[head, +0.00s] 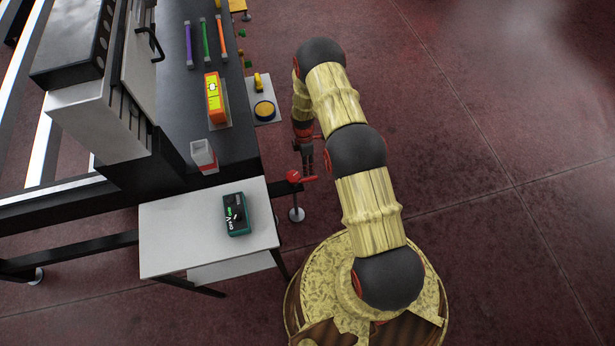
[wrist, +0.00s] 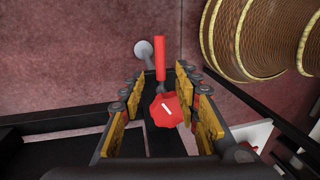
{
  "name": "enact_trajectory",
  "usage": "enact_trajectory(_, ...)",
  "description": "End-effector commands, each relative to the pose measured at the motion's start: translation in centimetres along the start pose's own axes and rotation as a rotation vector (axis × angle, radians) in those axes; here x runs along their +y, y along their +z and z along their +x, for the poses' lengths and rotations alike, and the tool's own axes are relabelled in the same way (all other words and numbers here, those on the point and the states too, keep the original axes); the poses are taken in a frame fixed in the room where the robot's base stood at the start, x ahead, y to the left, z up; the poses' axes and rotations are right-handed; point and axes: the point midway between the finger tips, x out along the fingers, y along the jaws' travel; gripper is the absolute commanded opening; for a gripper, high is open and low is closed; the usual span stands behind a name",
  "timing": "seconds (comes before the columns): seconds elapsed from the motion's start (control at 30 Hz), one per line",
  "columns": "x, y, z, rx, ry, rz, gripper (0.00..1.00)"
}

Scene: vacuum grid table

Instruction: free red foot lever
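The red lever (wrist: 161,58) shows in the wrist view as a straight red handle running up from a red faceted knob (wrist: 164,109) with a white line on it. In the head view the red knob (head: 294,176) sits on a dark frame bar beside the small white table, with its handle pointing right. My gripper (wrist: 160,78) is open, its yellow-padded fingers on either side of the lever and knob with gaps between. In the head view my gripper (head: 306,160) hangs down just above and beside the lever.
A white side table (head: 165,235) holds a green device (head: 236,214). The dark bench (head: 180,95) carries an orange device (head: 215,98) and several coloured rods. A grey plate with a yellow button (head: 264,110) is at its edge. A round foot (wrist: 144,49) stands near the lever. Floor to the right is clear.

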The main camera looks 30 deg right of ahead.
Motion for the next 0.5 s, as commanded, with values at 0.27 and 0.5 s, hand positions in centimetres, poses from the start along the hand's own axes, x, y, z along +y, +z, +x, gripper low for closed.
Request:
enact_trajectory(0.27,-0.2,0.0,4.2,0.000,-0.004,0.000,0.32)
enact_trajectory(0.5,-0.1,0.0,6.9,0.000,-0.002,0.001,0.32)
